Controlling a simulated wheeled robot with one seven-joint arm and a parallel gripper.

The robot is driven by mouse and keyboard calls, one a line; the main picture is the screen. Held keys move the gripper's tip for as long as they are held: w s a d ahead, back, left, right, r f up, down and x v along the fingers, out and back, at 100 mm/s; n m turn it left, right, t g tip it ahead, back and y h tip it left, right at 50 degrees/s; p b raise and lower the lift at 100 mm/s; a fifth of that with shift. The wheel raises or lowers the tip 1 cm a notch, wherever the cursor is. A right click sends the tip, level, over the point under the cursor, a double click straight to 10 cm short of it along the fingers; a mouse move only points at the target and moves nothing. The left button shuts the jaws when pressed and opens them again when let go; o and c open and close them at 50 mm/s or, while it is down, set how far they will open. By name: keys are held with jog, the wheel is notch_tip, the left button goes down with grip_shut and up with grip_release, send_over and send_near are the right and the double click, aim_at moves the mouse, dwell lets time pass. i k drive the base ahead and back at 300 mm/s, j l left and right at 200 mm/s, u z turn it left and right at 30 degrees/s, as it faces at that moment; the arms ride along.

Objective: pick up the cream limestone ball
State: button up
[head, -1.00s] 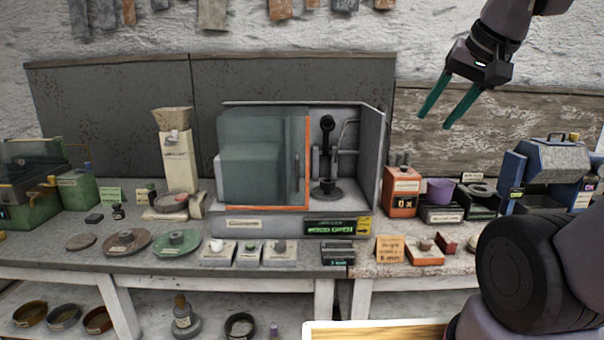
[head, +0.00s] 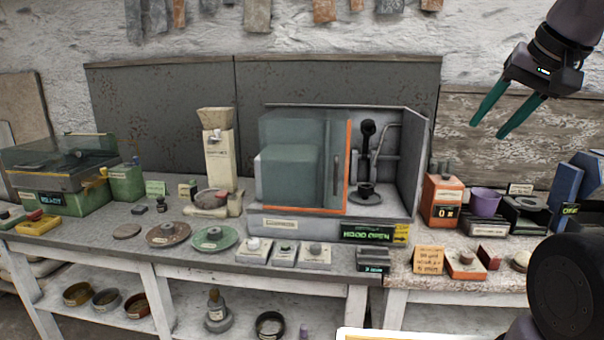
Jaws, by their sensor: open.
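No ball can be surely told as the cream limestone ball at this size. Small rounded pieces sit on holders along the bench front: a whitish one (head: 253,243), a grey one (head: 315,248) and a brownish one (head: 466,257). My gripper (head: 488,129) is open and empty at the upper right, raised above the right bench and apart from everything. Its two green fingers point down and left.
A hood (head: 282,224) with a glass front stands mid-bench. Right of it are an orange box (head: 441,197) and a purple bowl (head: 485,202). Bowls (head: 78,294) stand on the lower shelf.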

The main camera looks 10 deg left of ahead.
aim_at(522, 258)
jog(key=z, duration=0.95)
